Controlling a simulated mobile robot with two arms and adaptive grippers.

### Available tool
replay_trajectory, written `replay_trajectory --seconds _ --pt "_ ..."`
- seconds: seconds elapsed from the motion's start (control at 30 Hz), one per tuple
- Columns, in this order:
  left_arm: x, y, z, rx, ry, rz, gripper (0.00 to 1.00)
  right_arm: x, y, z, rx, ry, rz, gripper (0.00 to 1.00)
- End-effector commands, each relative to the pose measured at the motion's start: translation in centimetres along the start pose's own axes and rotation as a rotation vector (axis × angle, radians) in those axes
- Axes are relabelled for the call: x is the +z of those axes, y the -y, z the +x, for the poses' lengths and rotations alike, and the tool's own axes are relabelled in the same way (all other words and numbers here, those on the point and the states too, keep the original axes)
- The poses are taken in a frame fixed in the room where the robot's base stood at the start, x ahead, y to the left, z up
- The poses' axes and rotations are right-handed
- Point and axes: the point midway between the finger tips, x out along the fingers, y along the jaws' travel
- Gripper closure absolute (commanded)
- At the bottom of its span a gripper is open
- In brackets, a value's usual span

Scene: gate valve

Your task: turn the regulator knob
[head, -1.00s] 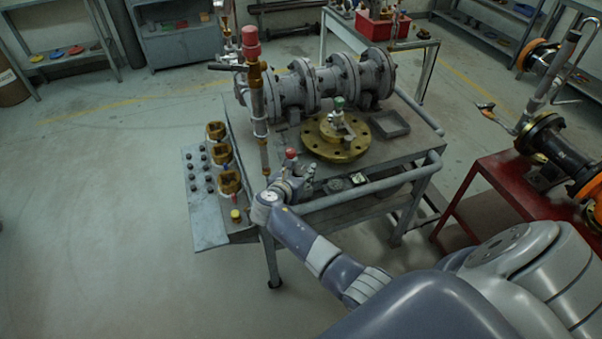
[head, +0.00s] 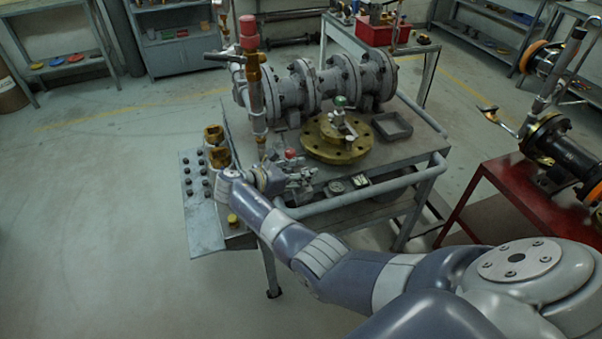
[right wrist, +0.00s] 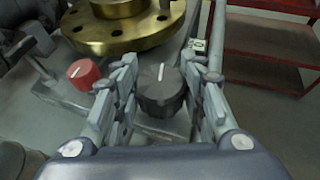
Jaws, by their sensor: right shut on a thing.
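A dark round knob (right wrist: 162,90) with a white line on its top stands between the fingers of my right gripper (right wrist: 160,98) in the right wrist view. The gripper is shut on it, with a finger on each side. The white line points nearly straight up in that view. A red knob (right wrist: 83,74), also with a white line, sits just left of the fingers. In the head view my right gripper (head: 299,183) is at the table's near edge, beside the red knob (head: 290,154); the dark knob cannot be made out there. My left gripper is not in view.
A brass flange (head: 335,155) and a grey valve body (head: 318,85) stand on the table behind the gripper. An upright pipe with a red top (head: 248,32) rises to the left. A grey tray (head: 392,127) lies at right. A red bench (head: 490,205) stands further right.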

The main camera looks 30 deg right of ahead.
Motion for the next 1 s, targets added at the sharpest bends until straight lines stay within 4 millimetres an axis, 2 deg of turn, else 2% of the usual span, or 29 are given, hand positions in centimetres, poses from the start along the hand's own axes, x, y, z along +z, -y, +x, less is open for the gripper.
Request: replay_trajectory --seconds 0.27,0.3,0.4,0.77,1.0 --pt "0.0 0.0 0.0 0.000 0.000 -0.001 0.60 -0.1 0.0 0.0 -0.001 -0.003 0.000 0.85" --pt "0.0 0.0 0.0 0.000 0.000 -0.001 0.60 -0.1 0.0 0.0 -0.001 -0.003 0.000 0.59" --pt "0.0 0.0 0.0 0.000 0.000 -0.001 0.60 -0.1 0.0 0.1 0.000 -0.002 0.000 0.41" --pt "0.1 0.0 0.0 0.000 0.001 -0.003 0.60 0.1 0.0 0.0 0.001 -0.001 0.000 0.41" --pt "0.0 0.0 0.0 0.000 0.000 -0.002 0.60 2.4 0.0 -0.9 0.002 0.000 0.004 0.41"
